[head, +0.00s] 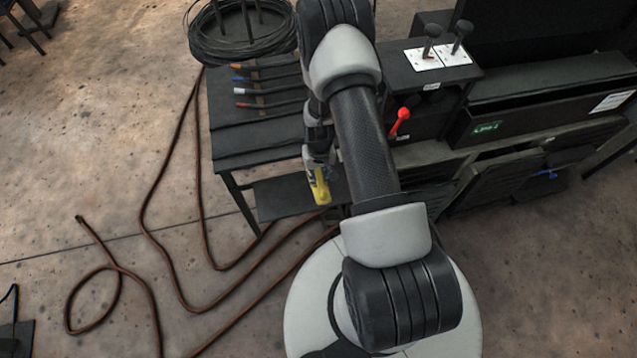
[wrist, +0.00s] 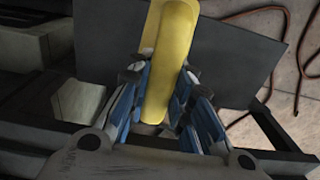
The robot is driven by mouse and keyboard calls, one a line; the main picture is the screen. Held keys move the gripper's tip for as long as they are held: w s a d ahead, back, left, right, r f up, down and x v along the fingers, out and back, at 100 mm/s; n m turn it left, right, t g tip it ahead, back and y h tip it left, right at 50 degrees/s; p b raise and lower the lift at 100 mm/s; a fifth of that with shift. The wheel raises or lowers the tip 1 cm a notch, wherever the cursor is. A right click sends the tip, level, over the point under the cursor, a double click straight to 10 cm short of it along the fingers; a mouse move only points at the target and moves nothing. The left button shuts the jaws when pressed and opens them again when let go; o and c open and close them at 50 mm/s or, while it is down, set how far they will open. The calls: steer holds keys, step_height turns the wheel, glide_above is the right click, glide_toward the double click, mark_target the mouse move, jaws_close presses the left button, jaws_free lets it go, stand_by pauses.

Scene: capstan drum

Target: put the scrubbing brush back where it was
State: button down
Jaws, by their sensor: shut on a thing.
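The scrubbing brush (head: 319,187) shows as a yellow body below my gripper (head: 317,168) in the head view, at the front of the dark bench. In the wrist view my gripper (wrist: 163,82) is shut on the yellow brush (wrist: 172,48), with one blue-and-grey finger on each side of it. The brush points away from the wrist. Its bristles cannot be made out. The brush appears above or in front of the lower dark shelf (head: 282,203); whether it touches it I cannot tell.
The dark bench top (head: 235,148) carries several coloured-handled tools (head: 258,92) and a wire coil (head: 222,45). A red-knobbed lever (head: 401,118) stands right of my arm. A brown hose (head: 150,195) loops over the floor at left, where open floor shows.

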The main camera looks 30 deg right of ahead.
steer(key=shift+f+b, duration=0.55)
steer(key=shift+f, duration=1.55)
steer(key=shift+f, duration=0.15)
steer(key=c, duration=1.4)
jaws_free()
steer(key=shift+c, duration=0.2)
